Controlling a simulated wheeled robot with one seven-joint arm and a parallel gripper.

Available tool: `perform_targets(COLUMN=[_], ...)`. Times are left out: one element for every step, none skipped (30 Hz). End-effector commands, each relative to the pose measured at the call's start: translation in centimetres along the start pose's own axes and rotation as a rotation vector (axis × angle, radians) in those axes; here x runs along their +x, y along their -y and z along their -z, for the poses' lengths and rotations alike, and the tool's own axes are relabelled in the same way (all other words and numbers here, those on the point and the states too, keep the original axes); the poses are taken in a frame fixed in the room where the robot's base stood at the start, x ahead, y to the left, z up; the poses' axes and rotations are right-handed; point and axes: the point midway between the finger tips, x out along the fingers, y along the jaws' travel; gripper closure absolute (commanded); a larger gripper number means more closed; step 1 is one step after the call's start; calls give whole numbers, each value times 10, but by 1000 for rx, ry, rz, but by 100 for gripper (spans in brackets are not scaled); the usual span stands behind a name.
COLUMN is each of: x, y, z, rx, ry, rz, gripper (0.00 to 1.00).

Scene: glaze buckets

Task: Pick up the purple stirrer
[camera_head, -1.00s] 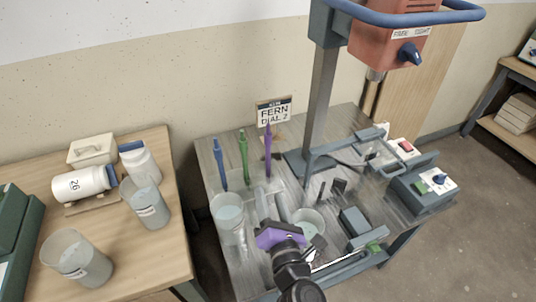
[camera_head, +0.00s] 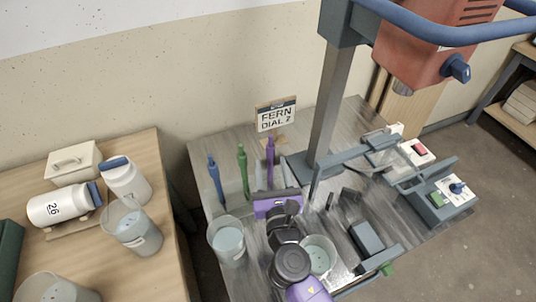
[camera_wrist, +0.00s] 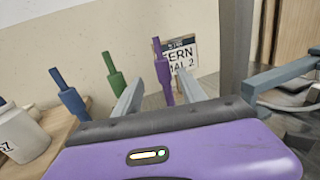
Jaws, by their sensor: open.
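The purple stirrer (camera_head: 270,157) stands upright at the back of the grey table, rightmost in a row of three. In the wrist view the purple stirrer (camera_wrist: 162,70) stands ahead of my gripper, between its two fingers and nearer the right one. My gripper (camera_wrist: 155,95) is open and empty, with its fingers pointing toward the row. In the head view my gripper (camera_head: 272,185) is in front of the purple stirrer, and its purple body hides the stirrer's lower part. I cannot tell whether a finger touches it.
A blue stirrer (camera_head: 215,178) and a green stirrer (camera_head: 243,168) stand left of the purple one. A sign (camera_head: 276,115) is behind. Buckets (camera_head: 228,243) (camera_head: 319,257) stand near my arm. The mixer column (camera_head: 330,100) rises close on the right.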

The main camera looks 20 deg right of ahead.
Motion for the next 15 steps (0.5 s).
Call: perform_targets(x=[0, 0, 2, 4, 6, 10, 14, 17, 21, 24, 27, 30, 34, 37, 42], y=[0, 0, 0, 0, 0, 0, 0, 0, 1, 1, 1, 2, 3, 3, 4], z=[0, 0, 0, 0, -1, -1, -1, -1, -2, -2, -1, -1, -2, -2, -2], rx=[-1, -2, -2, -2, -2, -2, -3, -3, -3, -3, -2, -2, -2, -2, -2], ry=[-1, 0, 0, 0, 1, 2, 1, 1, 2, 2, 1, 1, 1, 1, 1], rz=[0, 0, 0, 1, 1, 1, 1, 1, 1, 1, 1, 1, 2, 2, 2], gripper=[52, 52, 52, 52, 52, 52, 52, 52, 52, 52, 52, 52, 52, 52, 52])
